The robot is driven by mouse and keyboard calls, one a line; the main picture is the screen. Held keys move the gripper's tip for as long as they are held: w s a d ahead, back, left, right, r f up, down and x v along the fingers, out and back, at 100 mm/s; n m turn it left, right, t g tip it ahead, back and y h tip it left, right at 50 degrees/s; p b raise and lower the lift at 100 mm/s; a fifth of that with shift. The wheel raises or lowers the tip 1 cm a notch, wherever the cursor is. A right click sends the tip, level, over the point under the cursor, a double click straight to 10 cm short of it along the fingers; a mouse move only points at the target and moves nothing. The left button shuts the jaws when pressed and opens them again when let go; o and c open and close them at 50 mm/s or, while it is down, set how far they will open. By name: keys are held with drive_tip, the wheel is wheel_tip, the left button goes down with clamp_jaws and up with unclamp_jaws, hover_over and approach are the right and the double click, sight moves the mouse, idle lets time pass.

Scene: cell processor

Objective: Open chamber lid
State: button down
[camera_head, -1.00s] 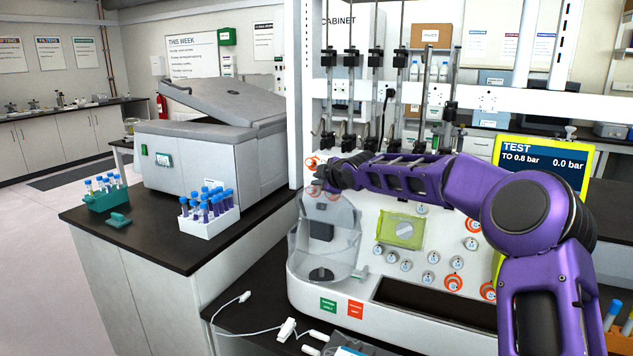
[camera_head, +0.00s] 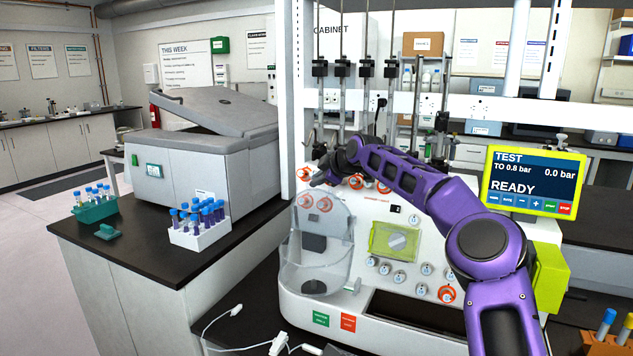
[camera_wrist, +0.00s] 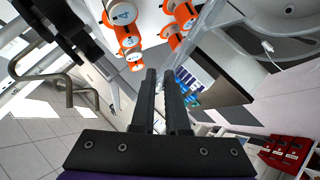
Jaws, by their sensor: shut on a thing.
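The chamber (camera_head: 298,278) is a clear, rounded housing at the left front of the white cell processor (camera_head: 350,322). Its clear lid (camera_head: 338,222) stands up against the panel in the head view. My gripper (camera_head: 316,181) is at the lid's upper edge, in front of the orange-ringed knobs. In the wrist view my gripper (camera_wrist: 161,74) has its two dark fingers close together with a narrow slit between them. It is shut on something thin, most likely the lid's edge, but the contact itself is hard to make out.
Orange-ringed knobs (camera_head: 325,204) sit close behind my gripper. A yellow-framed screen (camera_head: 530,180) reads READY at the right. A white tube rack (camera_head: 200,235) and a grey centrifuge-like box (camera_head: 190,165) stand on the left bench. White cables lie at the front.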

idle(0.4)
drive_tip(key=c, duration=0.9)
unclamp_jaws()
drive_tip(key=b+v, duration=0.2)
drive_tip(key=v, duration=1.5)
drive_tip(key=shift+d, duration=0.2)
